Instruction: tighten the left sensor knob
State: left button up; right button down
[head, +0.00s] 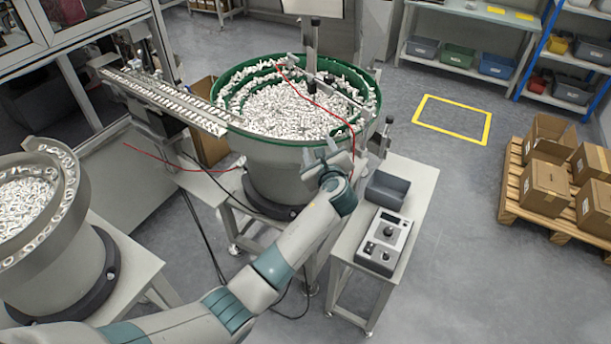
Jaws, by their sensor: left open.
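A large bowl feeder with a green rim (236,142) stands in the middle, full of small white parts. A post with a bracket (311,42) rises over the bowl's centre, and a red cable (322,105) runs from there across the bowl. Another bracket (387,135) stands at the bowl's right edge. I cannot pick out the left sensor knob for certain at this size. My left gripper (331,152) is open at the bowl's front right rim, pointing up and away, with nothing visible between its fingers. Contact with anything is unclear. My right gripper is not in view.
A linear track (165,98) joins the bowl at the left. A second bowl (60,215) stands front left. A pallet with boxes (545,187) is right; floor between is free.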

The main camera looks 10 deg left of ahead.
pick_arm(q)
jog(key=s+a+f+n+g, duration=0.1)
jog(key=s+a+f+n, duration=0.1)
jog(key=s+f, duration=0.3)
jog(key=shift+s+a+f+n+g, duration=0.3)
jog(key=shift+s+f+n, duration=0.1)
jog(key=shift+n, duration=0.5)
jog(key=shift+f, duration=0.1)
